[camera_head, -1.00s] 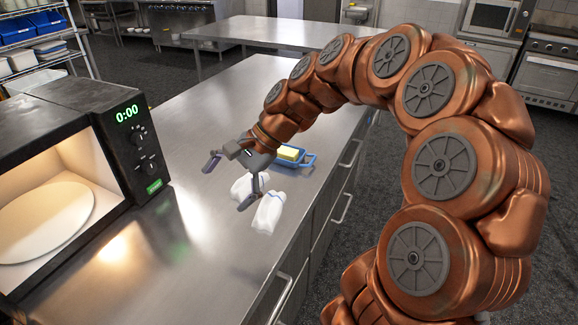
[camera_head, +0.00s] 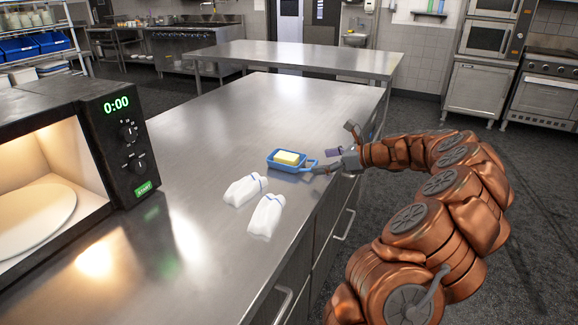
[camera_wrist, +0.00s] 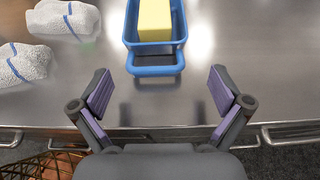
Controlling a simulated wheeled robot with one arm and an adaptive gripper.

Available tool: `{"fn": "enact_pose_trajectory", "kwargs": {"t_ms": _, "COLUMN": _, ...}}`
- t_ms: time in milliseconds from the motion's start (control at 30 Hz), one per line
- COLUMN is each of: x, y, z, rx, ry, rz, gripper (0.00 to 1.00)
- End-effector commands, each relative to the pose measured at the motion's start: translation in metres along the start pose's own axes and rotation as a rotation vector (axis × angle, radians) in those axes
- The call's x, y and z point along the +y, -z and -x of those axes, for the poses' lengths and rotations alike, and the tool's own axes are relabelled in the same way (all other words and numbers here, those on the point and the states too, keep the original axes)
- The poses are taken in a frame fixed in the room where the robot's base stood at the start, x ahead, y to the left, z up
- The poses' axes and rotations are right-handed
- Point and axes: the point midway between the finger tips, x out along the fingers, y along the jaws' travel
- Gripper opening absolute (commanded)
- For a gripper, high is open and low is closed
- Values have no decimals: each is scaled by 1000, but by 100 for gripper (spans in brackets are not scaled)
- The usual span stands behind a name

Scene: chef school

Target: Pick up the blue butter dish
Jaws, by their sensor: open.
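The blue butter dish (camera_head: 275,162) sits on the steel counter, with a yellow block of butter (camera_head: 287,157) in it. Its looped handle points toward the counter's right edge. My gripper (camera_head: 325,161) is at that edge, just right of the dish, low and roughly level with it. In the wrist view the dish (camera_wrist: 155,48) is straight ahead at the top, its handle (camera_wrist: 155,70) nearest me. My open fingers (camera_wrist: 160,95) are spread wide, one to each side of the handle's line, with nothing between them. The far end of the dish is cut off there.
Two rolled white towels with blue stripes (camera_head: 243,190) (camera_head: 266,215) lie on the counter in front of the dish. A lit microwave (camera_head: 121,150) stands at the left. The counter behind the dish is clear. Drawer handles (camera_head: 344,224) stick out along the counter's right side.

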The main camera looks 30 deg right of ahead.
Motion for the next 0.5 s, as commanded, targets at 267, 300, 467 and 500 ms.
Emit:
{"fn": "enact_pose_trajectory", "kwargs": {"t_ms": 267, "x": 1, "y": -2, "z": -24, "rx": 0, "ry": -1, "rz": 1, "gripper": 100}}
{"fn": "enact_pose_trajectory", "kwargs": {"t_ms": 300, "x": 1, "y": -2, "z": -26, "rx": 0, "ry": -1, "rz": 1, "gripper": 100}}
{"fn": "enact_pose_trajectory", "kwargs": {"t_ms": 467, "x": 4, "y": -7, "z": -40, "rx": -1, "ry": -5, "rz": 2, "gripper": 100}}
{"fn": "enact_pose_trajectory", "kwargs": {"t_ms": 500, "x": 5, "y": -9, "z": -46, "rx": -1, "ry": -5, "rz": 2, "gripper": 100}}
